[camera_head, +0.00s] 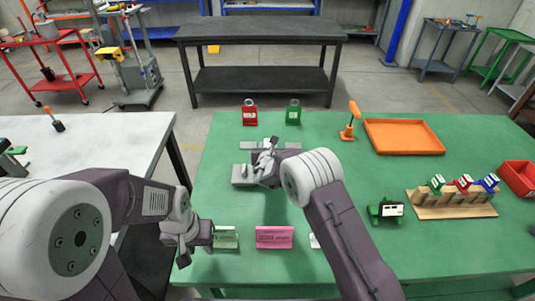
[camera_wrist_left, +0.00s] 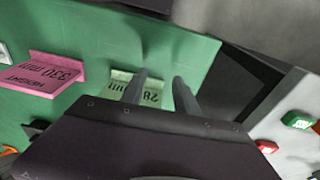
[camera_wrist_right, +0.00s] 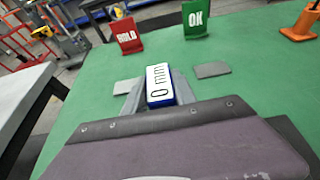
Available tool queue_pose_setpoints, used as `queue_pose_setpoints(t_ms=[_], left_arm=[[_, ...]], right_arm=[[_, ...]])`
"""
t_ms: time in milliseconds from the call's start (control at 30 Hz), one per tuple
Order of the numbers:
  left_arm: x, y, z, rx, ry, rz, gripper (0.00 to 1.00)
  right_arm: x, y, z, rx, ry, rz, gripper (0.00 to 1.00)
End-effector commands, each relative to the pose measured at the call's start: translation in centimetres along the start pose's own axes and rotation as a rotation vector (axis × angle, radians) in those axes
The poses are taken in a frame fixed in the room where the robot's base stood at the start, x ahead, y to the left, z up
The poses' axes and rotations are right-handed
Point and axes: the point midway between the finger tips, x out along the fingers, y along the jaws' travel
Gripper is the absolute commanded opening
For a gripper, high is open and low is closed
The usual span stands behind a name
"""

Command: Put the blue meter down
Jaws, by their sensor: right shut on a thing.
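The blue meter (camera_wrist_right: 160,85) has a blue body and a white face reading "0 mm". In the right wrist view it sits between the fingers of my right gripper (camera_wrist_right: 158,98), which is shut on it. In the head view my right gripper (camera_head: 267,160) is over the green table among flat grey plates, and I cannot make out the meter there. I cannot tell whether the meter touches the surface. My left gripper (camera_head: 186,243) is at the table's left front edge, beside a light green card (camera_head: 225,238). In the left wrist view its fingers (camera_wrist_left: 160,88) are apart and empty.
A red HOLD stand (camera_head: 249,113) and a green OK stand (camera_head: 293,112) are behind the right gripper. A pink card (camera_head: 274,237) is in front. To the right are an orange tray (camera_head: 403,121), a green device (camera_head: 385,210) and a wooden rack (camera_head: 450,211) with coloured blocks.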

Motion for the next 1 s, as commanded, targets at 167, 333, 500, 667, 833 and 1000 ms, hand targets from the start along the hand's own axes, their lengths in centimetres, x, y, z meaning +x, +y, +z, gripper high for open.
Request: queue_pose_setpoints(t_ms=[167, 333, 500, 667, 833, 1000], left_arm=[[0.0, 0.0, 0.0, 0.000, 0.000, 0.000, 0.36], [0.0, 0.0, 0.0, 0.000, 0.000, 0.000, 0.36], [0.0, 0.0, 0.0, 0.000, 0.000, 0.000, 0.36], [0.0, 0.0, 0.0, 0.000, 0.000, 0.000, 0.36], [0.5, 0.0, 0.1, 0.000, 0.000, 0.000, 0.36], [0.4, 0.0, 0.0, 0.000, 0.000, 0.000, 0.36]], right_arm=[[0.4, 0.4, -0.2, 0.000, -0.001, 0.000, 0.00], [1.5, 0.3, -3.0, -0.002, 0.001, 0.000, 0.00], [1.9, 0.4, -3.8, 0.001, -0.002, 0.000, 0.00], [1.9, 0.3, -3.8, 0.001, -0.002, 0.000, 0.00], [2.0, 0.3, -4.2, 0.000, 0.000, 0.000, 0.35], [2.0, 0.3, -4.1, 0.000, 0.000, 0.000, 0.54]])
